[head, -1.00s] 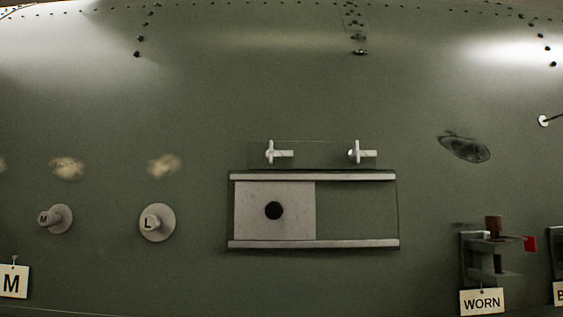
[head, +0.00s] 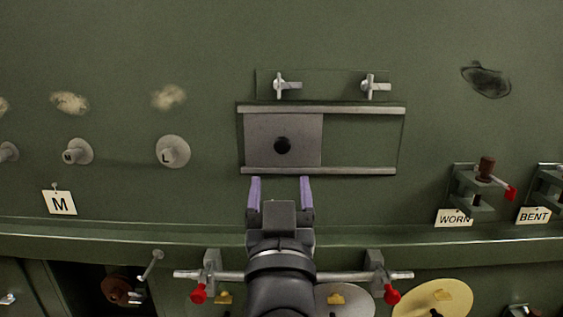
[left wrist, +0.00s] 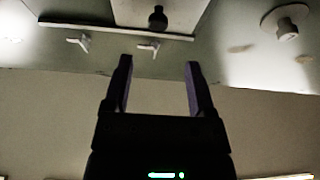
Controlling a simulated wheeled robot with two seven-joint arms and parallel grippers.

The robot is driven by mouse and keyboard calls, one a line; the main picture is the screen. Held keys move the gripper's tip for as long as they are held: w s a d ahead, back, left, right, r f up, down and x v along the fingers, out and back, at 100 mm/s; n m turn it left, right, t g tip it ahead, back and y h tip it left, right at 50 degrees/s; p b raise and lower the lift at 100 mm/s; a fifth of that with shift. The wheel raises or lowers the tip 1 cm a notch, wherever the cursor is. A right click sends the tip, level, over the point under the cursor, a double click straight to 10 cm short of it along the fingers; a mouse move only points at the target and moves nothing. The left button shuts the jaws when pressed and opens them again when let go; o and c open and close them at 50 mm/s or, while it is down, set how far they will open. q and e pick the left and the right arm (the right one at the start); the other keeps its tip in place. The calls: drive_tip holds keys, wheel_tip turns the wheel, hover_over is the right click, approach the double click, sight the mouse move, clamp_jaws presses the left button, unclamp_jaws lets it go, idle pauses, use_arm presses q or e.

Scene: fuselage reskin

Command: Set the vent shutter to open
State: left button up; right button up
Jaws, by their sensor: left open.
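The vent shutter (head: 262,130) is a grey sliding plate with a round black knob (head: 282,145). It sits at the left end between two pale horizontal rails (head: 325,110); the right part of the frame shows bare green. My left gripper (head: 280,182), with purple fingers, is open and empty, just below the lower rail in the head view and under the knob. In the left wrist view the plate (left wrist: 184,14) and the dark knob (left wrist: 158,18) show at the top edge, beyond the open fingers (left wrist: 158,62). My right gripper is not in view.
Two white T-shaped latches (head: 287,86) (head: 375,87) sit above the rails. Round knobs, one marked L (head: 173,151), are at the left. Red-tipped clamps with a WORN tag (head: 454,218) are at the right. A ledge (head: 120,237) and a bar with red ends lie below.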

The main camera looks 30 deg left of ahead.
sight(282, 147)
use_arm(q)
drive_tip(key=shift+m, duration=0.3)
drive_tip(key=p+x, duration=0.2)
drive_tip(key=x, duration=0.5)
drive_tip(key=shift+w+r, duration=0.2)
drive_tip(key=shift+w, duration=0.1)
drive_tip(key=shift+w+a+h+p, duration=0.2)
drive_tip(key=shift+w+h+p, duration=0.1)
drive_tip(key=shift+w, duration=0.1)
clamp_jaws()
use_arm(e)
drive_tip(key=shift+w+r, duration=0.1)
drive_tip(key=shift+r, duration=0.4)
